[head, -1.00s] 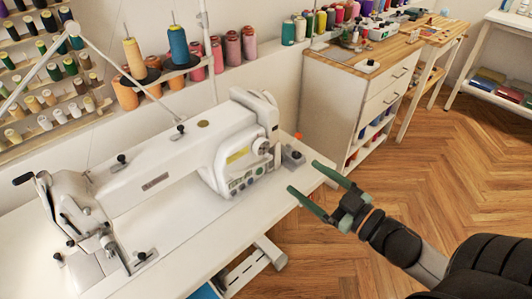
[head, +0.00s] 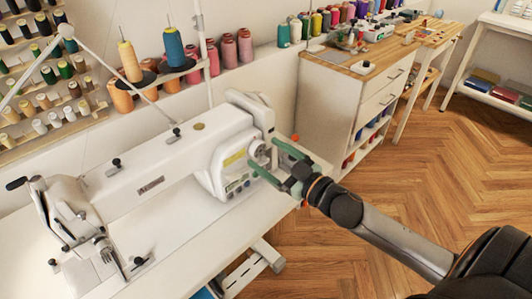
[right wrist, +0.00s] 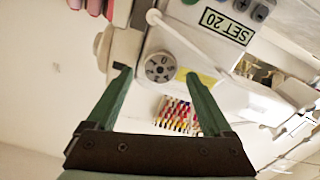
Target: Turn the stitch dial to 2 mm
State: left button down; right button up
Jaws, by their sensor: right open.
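The white sewing machine (head: 160,175) stands on the table. The stitch dial (right wrist: 159,67), a round grey knob with a pale pointer arm beside it, is on the machine's end face; it also shows in the head view (head: 257,148). A small display (right wrist: 227,27) reads SET 20. My right gripper (head: 265,154) is open at that end face. In the right wrist view, its two green fingertips (right wrist: 159,76) lie on either side of the dial, with gaps between. I cannot tell whether they reach its depth. My left gripper is not in view.
Buttons sit on the machine's end face below the dial. Thread cones (head: 130,62) stand behind the machine. A wooden-topped cabinet (head: 385,54) is at the right. The white table (head: 190,262) is clear in front of the machine.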

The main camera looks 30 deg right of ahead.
jog(key=shift+w+a, duration=0.15)
jog(key=shift+w, duration=0.45)
grip_shut()
dwell(0.4)
